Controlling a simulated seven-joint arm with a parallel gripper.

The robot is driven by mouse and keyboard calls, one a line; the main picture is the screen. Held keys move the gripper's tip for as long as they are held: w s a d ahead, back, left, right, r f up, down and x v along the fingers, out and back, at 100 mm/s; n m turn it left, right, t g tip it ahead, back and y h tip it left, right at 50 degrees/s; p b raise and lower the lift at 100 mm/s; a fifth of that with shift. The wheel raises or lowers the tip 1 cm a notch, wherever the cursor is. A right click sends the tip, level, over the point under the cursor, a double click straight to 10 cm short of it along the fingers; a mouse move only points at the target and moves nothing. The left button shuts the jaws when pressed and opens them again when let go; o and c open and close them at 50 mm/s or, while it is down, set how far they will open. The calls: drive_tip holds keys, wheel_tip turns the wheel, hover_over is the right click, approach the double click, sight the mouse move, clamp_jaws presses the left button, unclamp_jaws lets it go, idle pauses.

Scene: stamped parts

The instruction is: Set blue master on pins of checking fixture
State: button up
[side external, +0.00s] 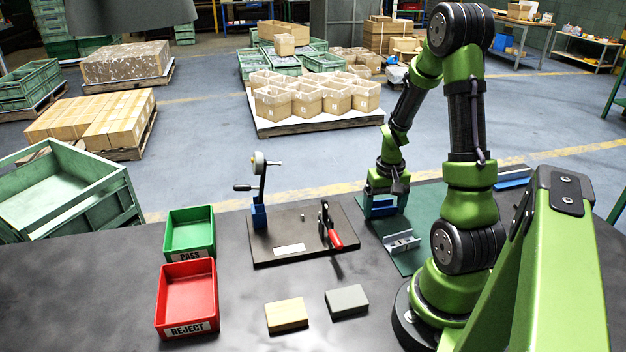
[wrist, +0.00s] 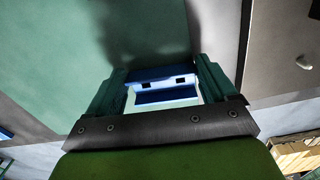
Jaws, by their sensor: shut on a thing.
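The blue master (wrist: 162,76), a bent blue part with two small square holes, sits between both fingers of my gripper (wrist: 160,88) in the wrist view. In the side view my gripper (side external: 381,203) is shut on it at the left part of the green mat; I cannot tell whether it touches the mat. The checking fixture (side external: 285,248) is a dark plate left of my gripper. It carries a small upright pin (side external: 303,216), a dial gauge (side external: 259,163) on a blue post, a red-handled toggle clamp (side external: 331,228) and a white label.
A grey metal bracket (side external: 402,242) lies on the green mat (side external: 424,222), near my gripper. A blue bar (side external: 513,178) lies at the far right. Green PASS (side external: 190,232) and red REJECT (side external: 188,299) bins stand left. A tan block (side external: 286,315) and grey block (side external: 346,301) lie in front.

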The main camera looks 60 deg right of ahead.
drive_tip(key=r, duration=0.9)
drive_tip(key=shift+w+a, duration=0.1)
drive_tip(key=shift+w, duration=0.2)
drive_tip(key=w+a+n, duration=0.1)
drive_tip(key=w+a, duration=1.1)
drive_tip(key=w, duration=0.1)
drive_tip(key=shift+w+r, duration=0.15)
drive_tip(key=shift+w, duration=0.05)
drive_tip(key=shift+a, duration=0.1)
hover_over(313, 224)
drive_tip(key=shift+f, duration=2.9)
drive_tip(key=shift+f, duration=1.35)
drive_tip(key=o, duration=1)
